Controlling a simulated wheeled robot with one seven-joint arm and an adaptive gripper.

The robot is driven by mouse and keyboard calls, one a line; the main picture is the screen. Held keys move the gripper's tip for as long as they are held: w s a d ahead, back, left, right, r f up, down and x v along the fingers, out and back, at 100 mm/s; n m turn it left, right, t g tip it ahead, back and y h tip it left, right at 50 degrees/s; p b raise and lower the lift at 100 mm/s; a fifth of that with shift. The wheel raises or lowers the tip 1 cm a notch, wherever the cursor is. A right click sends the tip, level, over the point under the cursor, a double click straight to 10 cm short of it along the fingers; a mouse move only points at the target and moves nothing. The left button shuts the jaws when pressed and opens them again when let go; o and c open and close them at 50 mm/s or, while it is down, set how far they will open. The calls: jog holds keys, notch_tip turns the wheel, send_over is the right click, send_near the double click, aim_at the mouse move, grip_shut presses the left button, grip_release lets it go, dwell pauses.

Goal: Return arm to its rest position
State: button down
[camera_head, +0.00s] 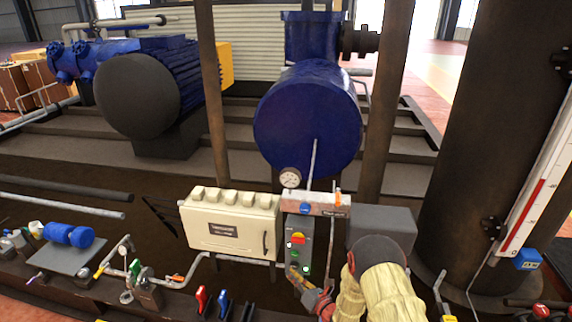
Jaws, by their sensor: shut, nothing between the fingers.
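My arm, in a cream cover with a dark joint cap (379,252), rises from the bottom edge right of centre. My gripper (295,272) extends from it to the left, with red and dark parts, and is shut and empty. Its tip is at the lower part of a grey control box (293,228), close to the green button (306,268). Whether it touches the box cannot be told. A red button (298,239) shows higher on the box.
A cream cabinet (232,232) stands left of the control box, and a grey box (381,222) right. A pressure gauge (290,178) sits above. Pipes and valves line the lower left. A thick dark column (478,120) stands right; blue tanks (307,115) lie behind.

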jog(key=s+a+f+n+g+y, duration=0.3)
jog(key=s+a+n+g, duration=0.45)
jog(key=s, duration=0.45)
jog(key=s+r+n+g, duration=0.7)
jog(key=s+r+n, duration=0.2)
jog(key=s+n, duration=0.35)
jog(key=s+d+r+n+h, duration=1)
jog(key=s+d+r+n, duration=0.4)
jog(key=d+r, duration=0.3)
jog(key=s+d+r+n+t+h, duration=0.1)
jog(key=s+d+r+t, duration=0.1)
jog(key=r, duration=0.5)
jog(key=s+d+r+n+t+h, duration=0.1)
jog(key=s+d+r+t, duration=0.1)
jog(key=r, duration=0.5)
jog(key=shift+d+r+t, duration=0.3)
jog(key=shift+d+t, duration=0.5)
jog(key=shift+t, duration=0.45)
